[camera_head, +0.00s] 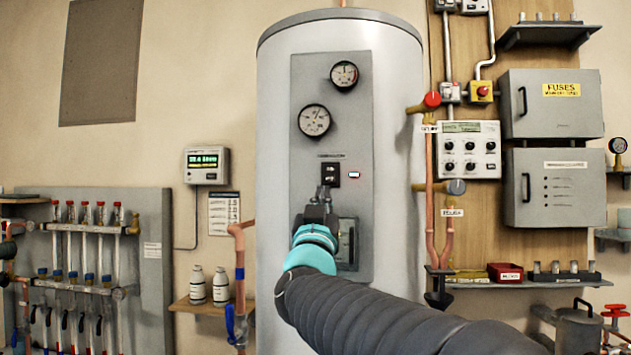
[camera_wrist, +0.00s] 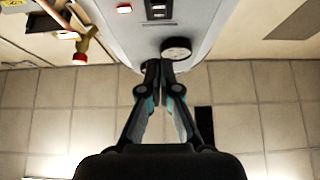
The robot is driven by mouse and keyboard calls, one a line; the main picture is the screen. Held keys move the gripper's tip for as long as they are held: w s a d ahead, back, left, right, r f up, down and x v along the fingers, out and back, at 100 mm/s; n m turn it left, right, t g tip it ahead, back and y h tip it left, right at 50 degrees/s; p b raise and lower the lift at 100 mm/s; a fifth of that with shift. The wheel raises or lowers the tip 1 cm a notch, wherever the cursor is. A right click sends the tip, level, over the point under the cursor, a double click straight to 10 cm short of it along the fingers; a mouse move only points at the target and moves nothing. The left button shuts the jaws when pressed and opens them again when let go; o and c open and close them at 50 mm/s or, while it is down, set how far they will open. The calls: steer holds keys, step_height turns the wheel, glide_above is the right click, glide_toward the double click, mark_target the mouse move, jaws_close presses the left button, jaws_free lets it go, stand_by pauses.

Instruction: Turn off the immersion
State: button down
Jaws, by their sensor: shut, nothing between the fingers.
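The black immersion switch (camera_head: 330,174) sits on the grey panel (camera_head: 305,80) of the tall white cylinder (camera_head: 400,120), under a small label. A small lit indicator (camera_head: 354,175) with a red edge is to its right. My gripper (camera_head: 325,192) is shut and empty, its tips just below the switch in the head view. Whether the tips touch the panel cannot be told. In the wrist view, which is upside down, the switch (camera_wrist: 157,10) is at the top, and the closed fingertips (camera_wrist: 159,66) overlap the gauges. Which way the rocker is set is too small to tell.
Two round gauges (camera_head: 314,120) are above the switch. A dark-framed box (camera_head: 348,244) is on the panel below, partly behind my wrist. Copper pipes with a red valve knob (camera_head: 432,99) run right of the cylinder. The wall display (camera_head: 206,165) is at left.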

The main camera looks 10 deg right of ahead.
mark_target(329, 173)
steer(key=x, duration=0.3)
steer(key=f+p+x, duration=0.1)
steer(key=x, duration=0.2)
steer(key=w+x, duration=0.1)
steer(key=x, duration=0.2)
steer(key=shift+w+d+f, duration=0.2)
steer(key=shift+d+f, duration=0.05)
steer(key=shift+w+d+f, duration=0.1)
steer(key=shift+w+d, duration=0.1)
steer(key=shift+w, duration=0.35)
steer(key=shift+a+f, duration=0.1)
